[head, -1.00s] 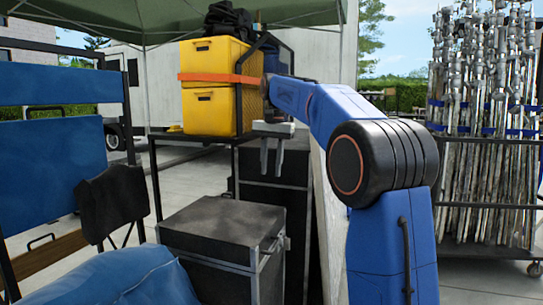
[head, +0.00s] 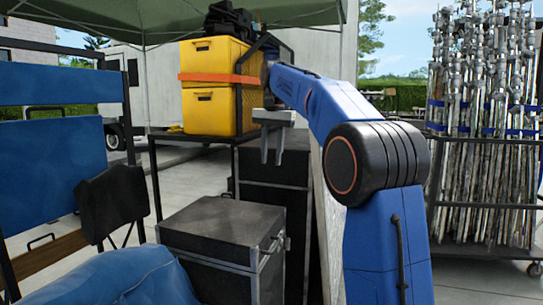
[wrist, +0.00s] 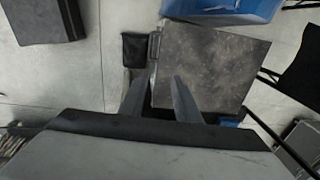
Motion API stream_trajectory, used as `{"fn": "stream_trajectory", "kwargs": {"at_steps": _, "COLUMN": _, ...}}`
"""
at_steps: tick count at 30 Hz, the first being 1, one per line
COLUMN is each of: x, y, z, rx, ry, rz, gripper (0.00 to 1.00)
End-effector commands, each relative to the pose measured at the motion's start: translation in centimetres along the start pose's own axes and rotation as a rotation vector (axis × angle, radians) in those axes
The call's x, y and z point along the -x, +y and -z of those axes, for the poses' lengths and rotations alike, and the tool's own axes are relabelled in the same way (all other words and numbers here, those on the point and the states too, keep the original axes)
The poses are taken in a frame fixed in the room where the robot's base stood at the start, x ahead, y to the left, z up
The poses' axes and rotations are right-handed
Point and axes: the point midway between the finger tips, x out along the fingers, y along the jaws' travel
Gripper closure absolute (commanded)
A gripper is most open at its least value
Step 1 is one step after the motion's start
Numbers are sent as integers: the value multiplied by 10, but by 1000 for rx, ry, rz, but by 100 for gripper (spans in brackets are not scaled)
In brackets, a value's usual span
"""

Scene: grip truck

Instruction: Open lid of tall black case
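A black case with grey metal edges (head: 215,228) stands front centre in the head view, its lid shut. A latch or handle (head: 278,243) is on its right side. Its dark top (wrist: 215,65) shows below the gripper in the wrist view, with the handle (wrist: 154,46) at its left edge. A taller black case (head: 290,175) stands behind it, partly hidden by my arm and the front case. My gripper (head: 271,163) points down in the air above the cases. Its two fingers (wrist: 157,88) are apart with nothing between them, and touch nothing that I can see.
Yellow crates (head: 205,88) with an orange strap sit on a black-framed stand behind the gripper. A blue padded object (head: 110,280) lies at front left, beside a black-backed chair (head: 112,200). A rack of metal stands (head: 485,130) is at right. A pale board stands beside my arm.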

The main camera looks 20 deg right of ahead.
Motion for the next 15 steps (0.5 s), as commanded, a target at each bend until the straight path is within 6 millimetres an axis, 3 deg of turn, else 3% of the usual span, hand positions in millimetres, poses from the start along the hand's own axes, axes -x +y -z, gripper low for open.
{"fn": "stream_trajectory", "kwargs": {"at_steps": 10, "x": 0, "y": 0, "z": -1, "rx": 1, "ry": 1, "rz": 1, "gripper": 70}}
{"fn": "stream_trajectory", "kwargs": {"at_steps": 15, "x": -1, "y": 10, "z": -18, "rx": 33, "ry": 15, "rz": 9, "gripper": 70}}
